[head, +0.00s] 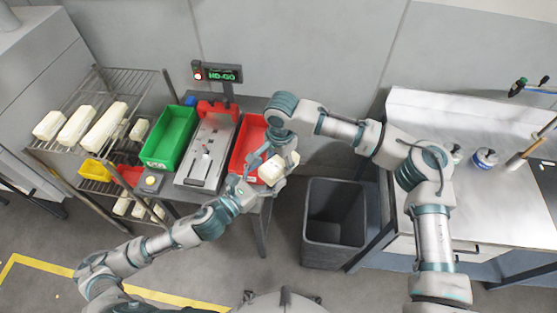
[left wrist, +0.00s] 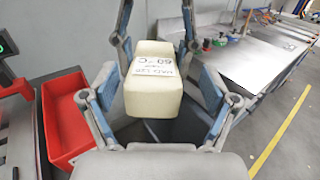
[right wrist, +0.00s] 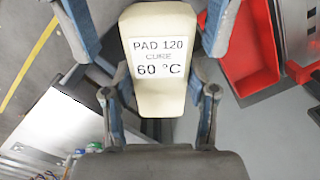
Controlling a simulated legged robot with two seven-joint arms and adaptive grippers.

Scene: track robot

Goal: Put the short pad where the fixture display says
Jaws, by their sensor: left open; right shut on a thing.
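The short pad (head: 279,168) is a cream block held in the air near the red bin's right side. Its label in the right wrist view (right wrist: 160,60) reads PAD 120, CURE 60 °C. My right gripper (head: 283,154) is shut on the pad, with its fingers on either side. My left gripper (head: 254,172) is open. In the left wrist view the pad (left wrist: 152,85) shows between and beyond its spread fingers; contact cannot be told. The fixture display (head: 223,75) seems to read NO-GO, with a red lamp (head: 197,76) lit. The grey fixture (head: 210,140) has a red clamp.
A green bin (head: 168,137) stands left of the fixture, a red bin (head: 240,160) right of it. A wire rack (head: 85,105) at left holds several cream pads. A dark open waste bin (head: 335,222) stands on the floor. A steel bench (head: 490,200) is at right.

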